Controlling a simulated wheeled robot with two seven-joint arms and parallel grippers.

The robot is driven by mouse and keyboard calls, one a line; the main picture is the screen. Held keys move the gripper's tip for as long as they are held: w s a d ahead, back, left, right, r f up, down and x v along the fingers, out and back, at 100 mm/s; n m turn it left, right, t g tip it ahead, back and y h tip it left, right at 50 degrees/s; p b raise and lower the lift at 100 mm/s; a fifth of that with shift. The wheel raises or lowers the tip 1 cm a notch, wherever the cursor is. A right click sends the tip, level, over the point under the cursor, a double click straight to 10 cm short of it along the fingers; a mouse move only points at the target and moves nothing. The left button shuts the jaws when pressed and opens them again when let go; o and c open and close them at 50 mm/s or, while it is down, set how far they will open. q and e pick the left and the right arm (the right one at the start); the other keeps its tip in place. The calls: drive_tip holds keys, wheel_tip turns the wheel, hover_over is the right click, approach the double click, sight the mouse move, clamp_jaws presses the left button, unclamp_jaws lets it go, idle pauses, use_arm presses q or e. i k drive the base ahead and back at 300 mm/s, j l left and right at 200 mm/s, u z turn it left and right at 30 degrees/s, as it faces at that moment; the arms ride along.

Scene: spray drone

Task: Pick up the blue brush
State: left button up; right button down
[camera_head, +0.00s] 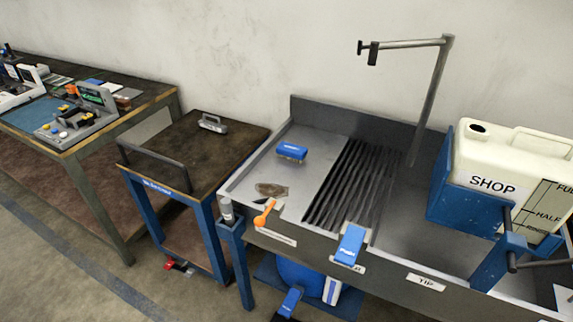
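The blue brush (291,151) lies on the bare metal left part of the sink bench (322,162), left of the dark ribbed grate. Its blue top faces up and a narrow yellowish edge shows beneath it. It looks free on all sides. Neither of my grippers is in view.
A dark grate (352,185), a grey post with an arm (432,95) and a white SHOP tank (505,170) in a blue bracket stand to the right. An orange-handled tool (264,213) lies at the front edge. A blue-legged cart (195,150) stands left of the bench.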

sight(285, 149)
drive_tip(key=z, duration=0.85)
drive_tip(key=j+z, duration=0.45)
drive_tip(key=k+j+z, duration=0.1)
drive_tip(key=j+z, duration=0.3)
drive_tip(key=k+j+z, duration=0.15)
drive_tip(key=j+z, duration=0.3)
drive_tip(key=k+j+z, duration=0.1)
drive_tip(key=k+j, duration=0.2)
drive_tip(key=j, duration=0.2)
drive_tip(key=k+j, duration=0.25)
drive_tip(key=j, duration=0.3)
drive_tip(key=k+j+z, duration=0.15)
drive_tip(key=k+j, duration=0.15)
drive_tip(key=j, duration=0.2)
drive_tip(key=k+j+z, duration=0.1)
drive_tip(key=k+j, duration=0.25)
drive_tip(key=j, duration=0.1)
